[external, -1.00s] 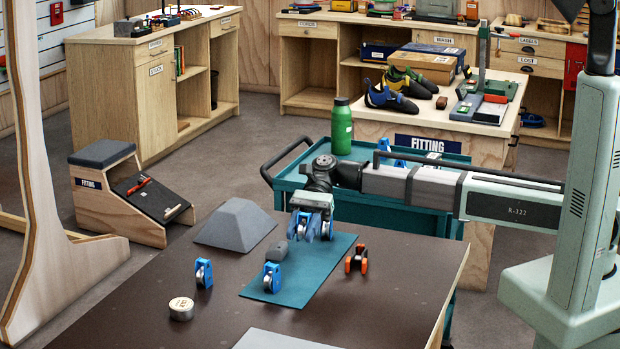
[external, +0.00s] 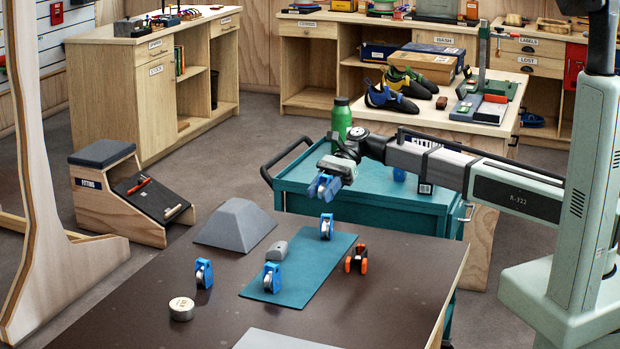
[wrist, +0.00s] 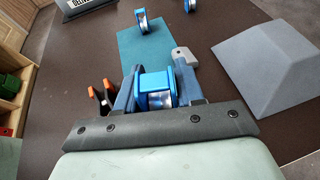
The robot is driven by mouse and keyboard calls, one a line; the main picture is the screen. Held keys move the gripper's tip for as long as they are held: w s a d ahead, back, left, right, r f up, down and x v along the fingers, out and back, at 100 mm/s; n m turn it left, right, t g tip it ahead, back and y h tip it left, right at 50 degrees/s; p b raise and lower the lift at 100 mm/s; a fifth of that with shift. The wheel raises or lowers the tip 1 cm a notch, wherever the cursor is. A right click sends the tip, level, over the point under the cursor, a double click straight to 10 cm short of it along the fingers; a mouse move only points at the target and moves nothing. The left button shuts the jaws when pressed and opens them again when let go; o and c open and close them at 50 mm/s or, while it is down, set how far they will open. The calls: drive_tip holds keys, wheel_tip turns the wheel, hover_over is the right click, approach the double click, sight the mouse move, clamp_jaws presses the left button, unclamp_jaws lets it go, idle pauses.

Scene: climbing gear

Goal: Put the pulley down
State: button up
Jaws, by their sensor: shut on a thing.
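My gripper (external: 325,188) is shut on a blue pulley (wrist: 155,88), which shows between the two dark fingers in the wrist view. In the external view it hangs in the air above the far end of the dark table, near the teal trolley's edge. Another blue pulley (external: 327,227) stands on the far end of the teal mat (external: 318,270), below my gripper. A second one (external: 272,277) stands at the mat's near end, and a third (external: 204,273) stands on the bare table to the left.
A grey block (external: 276,250) is on the mat's left edge. An orange-and-black piece (external: 356,259) stands right of the mat. A grey flat-topped pyramid (external: 236,224) and a round tin (external: 181,309) are on the table. The teal trolley (external: 420,200) carries a green bottle (external: 341,117).

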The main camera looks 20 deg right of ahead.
drive_tip(key=w+d+r+m+t+y, duration=0.2)
drive_tip(key=w+d+m+t, duration=0.35)
drive_tip(key=w+d, duration=1.3)
drive_tip(key=w+m+t, duration=0.6)
drive_tip(key=w+t, duration=0.1)
drive_tip(key=w, duration=0.6)
drive_tip(key=shift+h, duration=0.4)
wheel_tip(320, 180, down, 9)
drive_tip(key=shift+w+f, duration=0.1)
drive_tip(key=shift+w, duration=0.05)
drive_tip(key=shift+f, duration=0.1)
drive_tip(key=o, duration=1.1)
drive_tip(key=shift+n, duration=0.25)
drive_tip(key=shift+r, duration=0.2)
drive_tip(key=shift+v, duration=3.75)
